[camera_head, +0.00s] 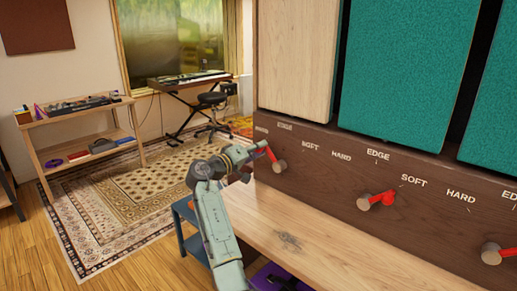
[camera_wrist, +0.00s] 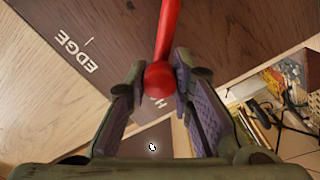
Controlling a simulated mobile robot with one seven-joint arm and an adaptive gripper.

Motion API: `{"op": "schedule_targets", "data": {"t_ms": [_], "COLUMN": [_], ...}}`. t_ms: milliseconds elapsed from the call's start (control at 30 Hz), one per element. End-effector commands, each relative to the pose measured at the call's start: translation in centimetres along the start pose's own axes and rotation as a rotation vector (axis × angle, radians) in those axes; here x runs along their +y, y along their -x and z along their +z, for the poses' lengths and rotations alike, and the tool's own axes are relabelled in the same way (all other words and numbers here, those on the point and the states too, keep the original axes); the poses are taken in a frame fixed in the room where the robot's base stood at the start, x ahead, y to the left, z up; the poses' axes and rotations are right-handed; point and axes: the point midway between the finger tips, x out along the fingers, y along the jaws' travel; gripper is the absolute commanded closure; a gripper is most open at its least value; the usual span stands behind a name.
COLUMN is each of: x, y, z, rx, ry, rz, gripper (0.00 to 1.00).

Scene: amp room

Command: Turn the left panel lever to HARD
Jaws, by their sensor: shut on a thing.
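The left panel lever (camera_head: 270,154) is a short red bar on a round hub (camera_head: 279,166), on the dark wood panel. It tilts up and to the left from the hub. My gripper (camera_head: 261,148) is at its outer end. In the wrist view the red ball knob (camera_wrist: 159,77) sits between my two fingers, which are shut on it. A label that starts with H (camera_wrist: 158,103) shows partly behind the knob, its rest hidden. The EDGE label (camera_wrist: 77,52) lies to the left there.
A second red lever (camera_head: 384,199) and a third (camera_head: 496,252) stand further right on the panel. A wooden ledge (camera_head: 330,250) runs below it. A shelf (camera_head: 85,150) and a keyboard on a stand (camera_head: 190,80) stand at the left, with a rug (camera_head: 130,205) between.

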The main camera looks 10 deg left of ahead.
Motion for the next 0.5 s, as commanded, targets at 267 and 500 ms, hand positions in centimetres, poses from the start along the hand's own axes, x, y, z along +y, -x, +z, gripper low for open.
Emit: {"op": "schedule_targets", "data": {"t_ms": [267,500], "x": [-0.17,-0.13], "y": [0.05,0.04], "z": [0.03,0.02], "rx": [0.0,0.0], "ry": [0.004,0.003], "rz": [-0.002,-0.001], "gripper": [1.0,0.64]}}
